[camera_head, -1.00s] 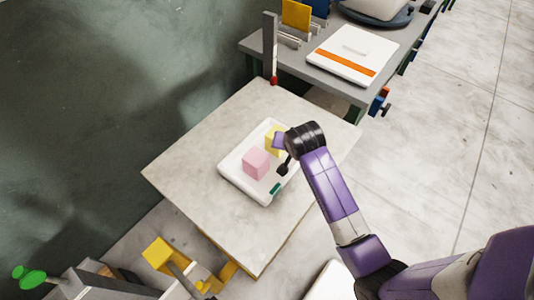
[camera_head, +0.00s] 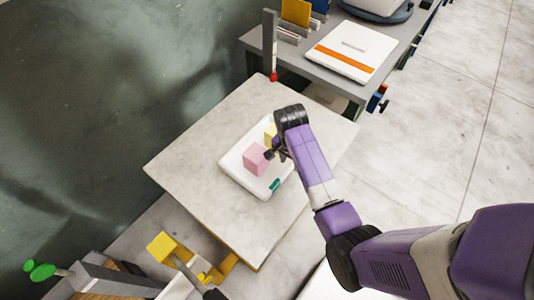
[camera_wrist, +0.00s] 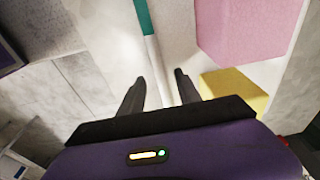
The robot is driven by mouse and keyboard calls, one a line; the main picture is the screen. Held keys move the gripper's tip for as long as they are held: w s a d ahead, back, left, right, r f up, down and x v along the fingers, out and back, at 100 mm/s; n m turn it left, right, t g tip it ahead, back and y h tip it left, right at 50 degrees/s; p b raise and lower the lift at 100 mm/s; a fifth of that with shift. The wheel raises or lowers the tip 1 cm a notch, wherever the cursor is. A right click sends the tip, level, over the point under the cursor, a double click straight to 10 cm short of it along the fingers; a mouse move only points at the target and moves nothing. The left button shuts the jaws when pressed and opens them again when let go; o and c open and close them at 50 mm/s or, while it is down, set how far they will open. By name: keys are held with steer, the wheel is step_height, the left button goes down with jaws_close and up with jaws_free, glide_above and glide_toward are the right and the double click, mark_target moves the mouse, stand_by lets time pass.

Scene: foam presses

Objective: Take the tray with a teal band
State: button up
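The white tray (camera_head: 234,172) with a teal band (camera_head: 275,184) at its near right corner lies on the square table. A pink block (camera_head: 255,158) and a yellow block (camera_head: 270,134) are in it. In the wrist view the teal band (camera_wrist: 145,15) is at the top, with the pink block (camera_wrist: 245,25) and yellow block (camera_wrist: 235,88) to the right. My gripper (camera_wrist: 157,82) is open, its two dark fingers apart on either side of the tray's rim line. Whether they touch the rim I cannot tell. In the head view my gripper (camera_head: 270,153) is over the tray's right side, partly covering it.
The table top (camera_head: 190,160) is bare around the tray. A grey bench (camera_head: 300,62) behind holds a white panel with an orange band (camera_head: 345,52). A grey post (camera_head: 270,40) stands at the table's far corner. Yellow and green fixtures (camera_head: 162,246) are at lower left.

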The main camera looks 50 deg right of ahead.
steer(key=shift+d+f, duration=0.15)
steer(key=shift+f, duration=0.9)
jaws_close()
steer(key=shift+r, duration=0.15)
